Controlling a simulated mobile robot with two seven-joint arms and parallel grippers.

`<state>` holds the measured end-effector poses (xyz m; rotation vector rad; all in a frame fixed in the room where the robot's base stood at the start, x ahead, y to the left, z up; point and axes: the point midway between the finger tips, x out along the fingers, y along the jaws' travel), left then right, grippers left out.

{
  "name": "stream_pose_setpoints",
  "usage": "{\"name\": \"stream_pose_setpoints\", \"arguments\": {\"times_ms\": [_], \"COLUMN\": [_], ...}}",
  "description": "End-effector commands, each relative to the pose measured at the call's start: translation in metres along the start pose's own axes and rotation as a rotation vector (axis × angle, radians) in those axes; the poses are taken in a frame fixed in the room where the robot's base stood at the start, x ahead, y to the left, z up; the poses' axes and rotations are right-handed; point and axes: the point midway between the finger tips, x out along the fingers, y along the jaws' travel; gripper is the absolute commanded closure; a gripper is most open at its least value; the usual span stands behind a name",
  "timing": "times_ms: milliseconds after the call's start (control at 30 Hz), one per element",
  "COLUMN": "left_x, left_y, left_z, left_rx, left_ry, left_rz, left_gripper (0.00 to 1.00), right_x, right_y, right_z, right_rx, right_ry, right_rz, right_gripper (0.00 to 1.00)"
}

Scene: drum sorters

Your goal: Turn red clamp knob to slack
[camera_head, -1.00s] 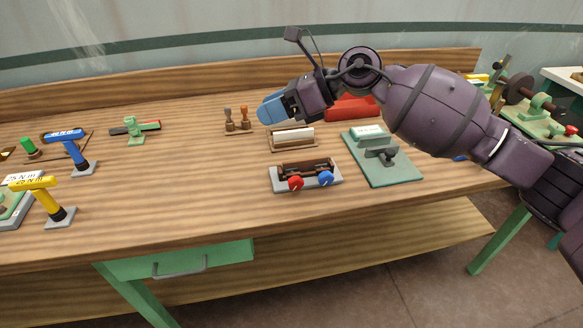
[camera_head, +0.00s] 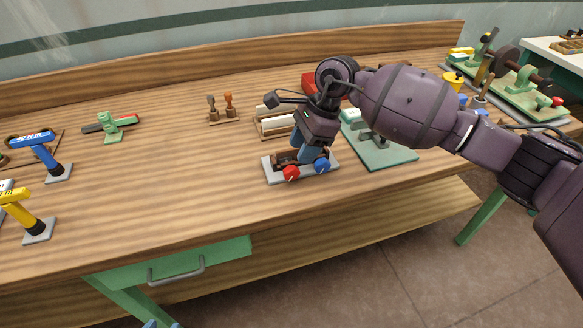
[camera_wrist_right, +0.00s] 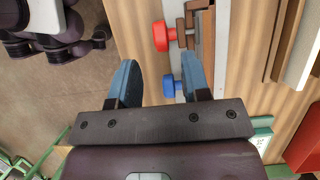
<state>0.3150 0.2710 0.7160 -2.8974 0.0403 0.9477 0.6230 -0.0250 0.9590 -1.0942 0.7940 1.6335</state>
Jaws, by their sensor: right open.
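The clamp fixture is a grey plate (camera_head: 273,178) with a dark brown block and two front knobs. The red knob (camera_head: 291,173) is on the left with a pale mark; the blue knob (camera_head: 322,165) is on the right. My right gripper (camera_head: 302,153) points down over the fixture, its blue fingers partly hiding the block. In the right wrist view the jaws are open and empty. There the red knob (camera_wrist_right: 161,36) lies beyond the fingertips, and the blue knob (camera_wrist_right: 170,86) shows between the fingers. Blue tips, apparently my left gripper (camera_head: 162,324), barely show at the bottom edge.
A green plate (camera_head: 392,160) with a dark handle stands right of the fixture. A wooden tray (camera_head: 264,126) is behind it, and two stamps (camera_head: 221,105) are farther back left. Blue and yellow torque tools (camera_head: 35,145) stand far left. The bench between them and the fixture is clear.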

Motion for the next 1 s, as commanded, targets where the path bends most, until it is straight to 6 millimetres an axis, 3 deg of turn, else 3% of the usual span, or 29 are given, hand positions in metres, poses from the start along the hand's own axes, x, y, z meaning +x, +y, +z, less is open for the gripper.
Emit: {"name": "stream_pose_setpoints", "arguments": {"times_ms": [200, 400, 833, 1000], "left_x": [0.004, 0.007, 0.005, 0.004], "left_y": [0.0, 0.0, -0.001, -0.001], "left_z": [-0.004, -0.011, -0.006, -0.004], "left_rx": [0.004, 0.009, 0.012, 0.011], "left_ry": [0.011, 0.023, 0.013, 0.011], "left_rz": [0.003, 0.005, 0.004, 0.003], "left_gripper": [0.57, 0.57, 0.57, 0.57], "right_x": [0.039, 0.06, 0.066, 0.066], "right_y": [0.001, 0.001, 0.0, 0.0], "right_z": [0.0, 0.001, 0.001, 0.001], "right_rx": [0.001, 0.001, 0.001, 0.001], "right_ry": [-0.003, -0.002, -0.001, -0.001], "right_rz": [0.004, 0.002, 0.0, 0.0], "right_gripper": [0.57, 0.57, 0.57, 0.83]}}
